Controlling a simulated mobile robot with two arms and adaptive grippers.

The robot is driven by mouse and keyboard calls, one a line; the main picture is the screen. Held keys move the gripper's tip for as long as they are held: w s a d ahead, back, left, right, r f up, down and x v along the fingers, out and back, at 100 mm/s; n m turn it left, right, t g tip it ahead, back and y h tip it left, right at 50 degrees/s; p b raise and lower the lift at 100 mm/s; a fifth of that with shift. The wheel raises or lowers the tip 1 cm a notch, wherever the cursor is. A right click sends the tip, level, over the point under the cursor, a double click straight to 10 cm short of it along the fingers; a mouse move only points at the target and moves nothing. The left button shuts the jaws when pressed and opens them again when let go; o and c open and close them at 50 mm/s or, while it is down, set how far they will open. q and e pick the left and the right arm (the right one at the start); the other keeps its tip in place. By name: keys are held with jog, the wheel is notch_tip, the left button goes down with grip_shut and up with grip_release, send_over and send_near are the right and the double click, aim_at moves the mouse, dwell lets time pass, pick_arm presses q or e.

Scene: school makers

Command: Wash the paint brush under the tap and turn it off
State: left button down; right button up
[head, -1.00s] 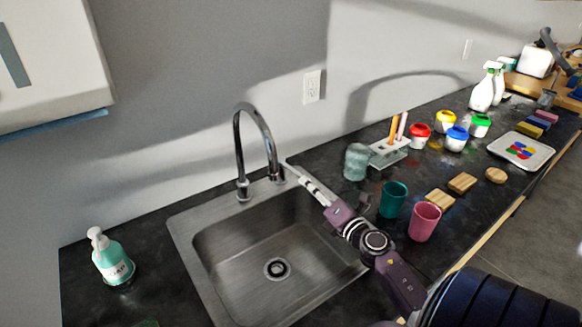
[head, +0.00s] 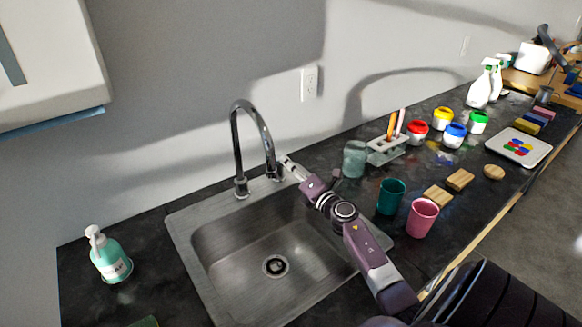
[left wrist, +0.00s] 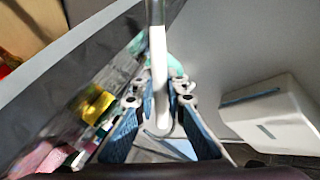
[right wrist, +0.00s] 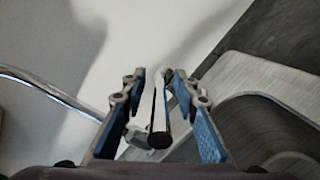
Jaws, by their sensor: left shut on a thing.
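The curved metal tap (head: 240,150) stands behind the sink (head: 205,265). No water stream shows below its spout. My right gripper (head: 288,165) is beside the tap's base at the sink's back right. In the right wrist view, its fingers (right wrist: 163,85) are apart, with the dark-tipped tap lever (right wrist: 158,125) between them; contact is not clear. In the left wrist view, my left gripper (left wrist: 160,90) is shut on a pale rod, seemingly the paint brush (left wrist: 158,60). The brush's bristles cannot be made out. The left gripper is outside the head view.
A soap bottle (head: 112,262) stands left of the sink. A glass jar (head: 355,160), a green cup (head: 391,196) and a pink cup (head: 422,218) stand to the right, close to my right arm. Several paint jars (head: 454,136) and a palette tray (head: 540,152) are farther right.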

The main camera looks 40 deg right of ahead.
jog(key=shift+c, duration=0.5)
grip_shut()
